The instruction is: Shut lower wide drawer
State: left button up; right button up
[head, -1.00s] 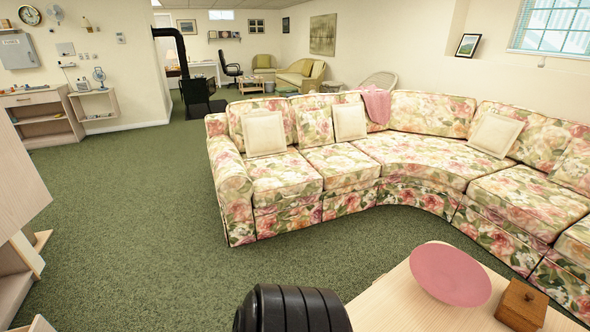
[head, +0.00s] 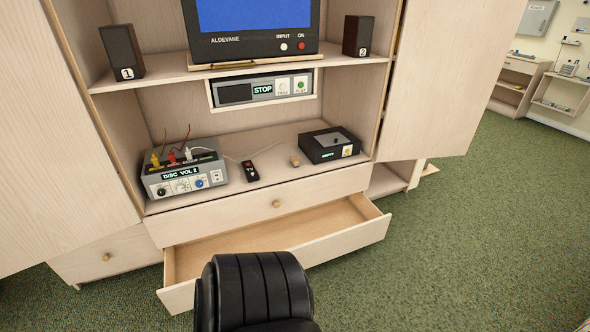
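The lower wide drawer (head: 345,243) is pulled out from the base of the wooden media cabinet (head: 155,110). Its inside looks empty where I can see it. A black ribbed part of my own body covers the middle of its front, so any knob there is hidden. The upper wide drawer (head: 220,216), with a round knob (head: 276,204), is shut just above it. Neither of my grippers is in the head view.
Tall cabinet doors (head: 440,75) stand open at both sides. A small drawer (head: 105,256) at the left is shut. The shelf above holds a grey disc unit (head: 184,182), a remote (head: 250,171) and a black player (head: 329,146). Green carpet (head: 460,240) is clear at the right.

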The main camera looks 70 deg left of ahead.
aim_at(316, 234)
jog(key=u, duration=2.2)
